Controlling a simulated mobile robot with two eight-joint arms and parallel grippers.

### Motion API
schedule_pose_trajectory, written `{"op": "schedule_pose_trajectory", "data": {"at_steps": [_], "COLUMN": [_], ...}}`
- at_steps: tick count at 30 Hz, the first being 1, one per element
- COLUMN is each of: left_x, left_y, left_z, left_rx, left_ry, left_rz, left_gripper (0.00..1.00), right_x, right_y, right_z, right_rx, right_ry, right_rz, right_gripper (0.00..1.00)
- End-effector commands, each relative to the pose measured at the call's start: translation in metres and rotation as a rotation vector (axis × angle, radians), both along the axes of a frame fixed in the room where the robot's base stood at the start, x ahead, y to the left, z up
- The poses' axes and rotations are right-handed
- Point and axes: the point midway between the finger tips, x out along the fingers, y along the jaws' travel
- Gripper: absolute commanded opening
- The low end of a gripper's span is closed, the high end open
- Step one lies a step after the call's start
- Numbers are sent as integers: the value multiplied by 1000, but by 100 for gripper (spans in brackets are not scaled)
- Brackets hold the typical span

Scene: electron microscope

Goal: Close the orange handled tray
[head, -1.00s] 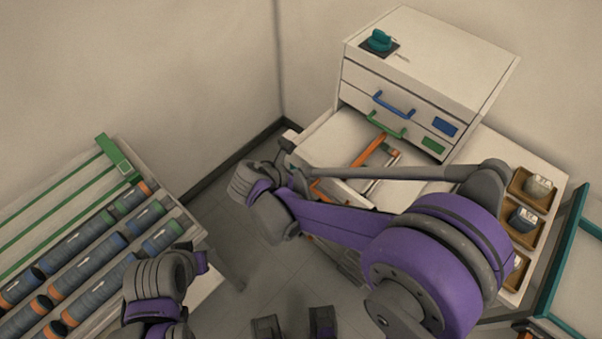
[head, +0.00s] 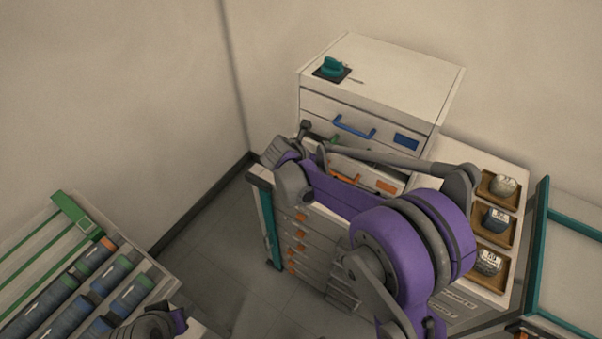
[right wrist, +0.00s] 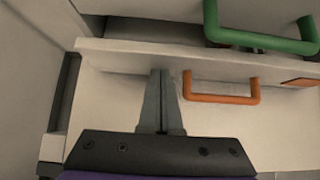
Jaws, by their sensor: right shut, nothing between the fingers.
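The orange handled tray is a pale drawer in the white cabinet. In the head view its orange handle (head: 345,179) and orange label (head: 386,187) show beside my right arm, which hides part of the front. In the right wrist view the orange handle (right wrist: 221,98) is on the tray front, whose top edge stands out a little below the green handle, with a narrow dark gap behind it. My right gripper (right wrist: 160,74) is shut and empty, its tips at the tray front left of the handle; touching or just short, I cannot tell.
A green handle (right wrist: 262,38) and a blue handle (head: 354,128) are on the drawers above. Sample trays (head: 497,190) stand on the counter at the right. A rack of dark cylinders (head: 100,285) is at the lower left. Floor between is clear.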

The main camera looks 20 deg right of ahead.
Motion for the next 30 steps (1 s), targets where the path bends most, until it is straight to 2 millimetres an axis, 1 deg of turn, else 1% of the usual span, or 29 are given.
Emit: {"op": "schedule_pose_trajectory", "data": {"at_steps": [1,3,9,15,24,30], "left_x": [0,0,-1,-1,-1,-1], "left_y": [0,0,0,0,0,0], "left_z": [-1,-2,-3,-4,-4,-5], "left_rx": [0,0,0,0,0,0], "left_ry": [0,1,1,1,1,2], "left_rz": [0,0,0,0,0,0], "left_gripper": [50,50,50,50,50,50], "right_x": [5,12,23,28,29,27], "right_y": [-8,-16,-30,-35,-36,-33], "right_z": [-1,-1,0,0,1,2], "right_rx": [0,1,0,-1,-5,-5], "right_ry": [0,1,1,-1,-4,-3], "right_rz": [-3,-3,-1,0,1,2], "right_gripper": [0,0,0,0,0,0]}}
